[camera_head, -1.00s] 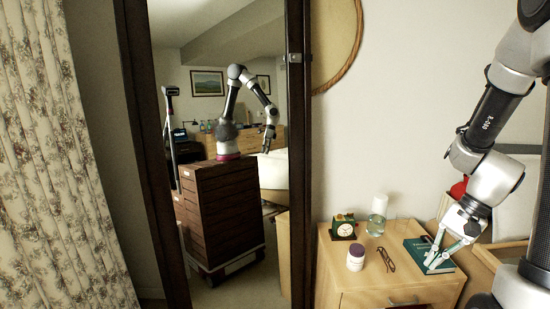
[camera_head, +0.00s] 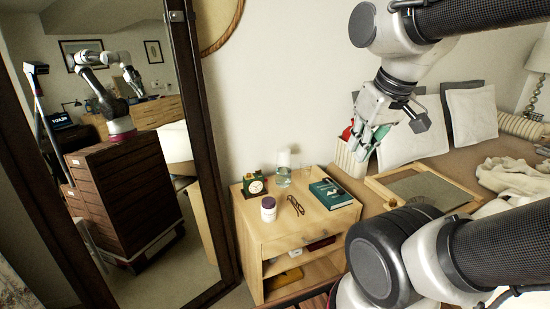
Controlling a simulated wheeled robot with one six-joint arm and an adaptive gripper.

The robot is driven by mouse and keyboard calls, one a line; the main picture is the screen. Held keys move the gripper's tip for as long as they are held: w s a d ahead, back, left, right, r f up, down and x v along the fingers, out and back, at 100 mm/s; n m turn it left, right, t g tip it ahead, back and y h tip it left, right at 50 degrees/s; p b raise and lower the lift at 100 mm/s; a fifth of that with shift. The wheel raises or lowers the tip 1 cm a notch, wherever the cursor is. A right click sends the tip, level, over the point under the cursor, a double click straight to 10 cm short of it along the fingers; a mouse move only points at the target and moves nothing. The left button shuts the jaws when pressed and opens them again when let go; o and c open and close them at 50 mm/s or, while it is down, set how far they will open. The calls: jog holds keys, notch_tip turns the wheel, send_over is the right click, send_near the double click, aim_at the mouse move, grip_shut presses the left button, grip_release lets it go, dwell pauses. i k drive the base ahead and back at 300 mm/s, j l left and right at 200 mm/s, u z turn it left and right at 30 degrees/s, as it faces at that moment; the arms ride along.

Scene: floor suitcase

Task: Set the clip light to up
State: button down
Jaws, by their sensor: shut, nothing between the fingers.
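I cannot make out the clip light for certain. A small red object (camera_head: 347,133) shows just left of my gripper, above the pale upright board beside the nightstand; its shape is too small and partly hidden to name. My gripper (camera_head: 366,150) hangs in the air to the upper right of the nightstand, fingers pointing down and left. Its fingers are shut with nothing seen between them. It overlaps the red object's surroundings in the picture, and I cannot tell whether they touch.
The wooden nightstand (camera_head: 262,232) bears a teal book (camera_head: 330,194), glasses (camera_head: 296,205), a white jar (camera_head: 268,208), a green clock (camera_head: 255,186) and a clear glass vessel (camera_head: 284,172). The bed with pillows (camera_head: 470,112) and a wooden tray (camera_head: 385,184) lies right. A mirror (camera_head: 150,230) stands left.

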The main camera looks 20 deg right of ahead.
aim_at(340, 191)
jog(key=i+l, duration=0.1)
jog(key=l, duration=0.3)
jog(key=i+l, duration=0.15)
jog(key=l, duration=0.25)
jog(key=i+l, duration=0.1)
jog(key=l, duration=0.3)
